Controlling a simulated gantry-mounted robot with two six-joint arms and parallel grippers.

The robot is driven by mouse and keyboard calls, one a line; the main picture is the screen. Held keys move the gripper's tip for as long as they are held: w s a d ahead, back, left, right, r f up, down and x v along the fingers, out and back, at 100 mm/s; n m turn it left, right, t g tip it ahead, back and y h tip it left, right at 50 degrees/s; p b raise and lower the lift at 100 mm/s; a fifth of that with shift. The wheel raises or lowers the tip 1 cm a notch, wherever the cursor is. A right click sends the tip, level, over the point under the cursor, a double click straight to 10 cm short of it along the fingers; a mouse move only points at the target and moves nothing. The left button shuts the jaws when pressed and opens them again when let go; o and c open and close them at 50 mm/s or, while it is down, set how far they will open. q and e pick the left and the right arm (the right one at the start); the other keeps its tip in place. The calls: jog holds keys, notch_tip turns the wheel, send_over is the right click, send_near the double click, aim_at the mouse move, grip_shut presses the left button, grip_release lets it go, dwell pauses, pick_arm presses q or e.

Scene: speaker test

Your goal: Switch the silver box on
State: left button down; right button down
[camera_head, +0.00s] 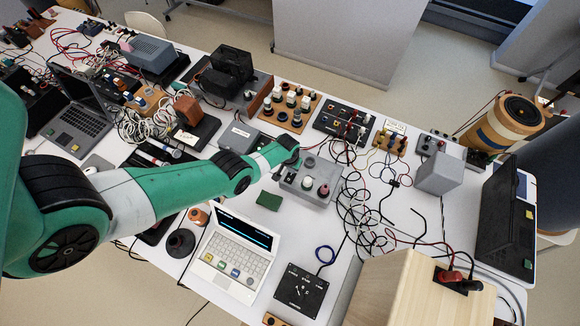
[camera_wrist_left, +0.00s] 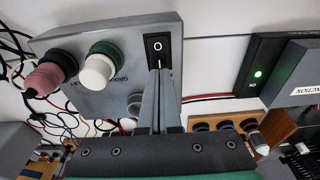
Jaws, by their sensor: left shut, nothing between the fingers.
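The silver box (camera_head: 318,192) stands on the white table near the middle in the head view. My left gripper (camera_head: 284,174) is over the box's left end in the head view. In the left wrist view its fingers (camera_wrist_left: 160,76) are shut and empty, with tips at the lower, line-marked end of the switch. Contact is hard to tell.
A black unit with a lit green light (camera_wrist_left: 258,74) sits right of the box in the wrist view. A white laptop (camera_head: 235,255) and green block (camera_head: 269,201) lie in front. Red and black cables crowd the box's right side toward a grey cube (camera_head: 439,174).

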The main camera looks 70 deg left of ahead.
pick_arm(q)
jog(key=shift+f+b, duration=0.9)
dwell(0.4)
notch_tip(320, 180, up, 7)
jog(key=p, duration=0.7)
jog(key=shift+r, duration=0.1)
dwell(0.4)
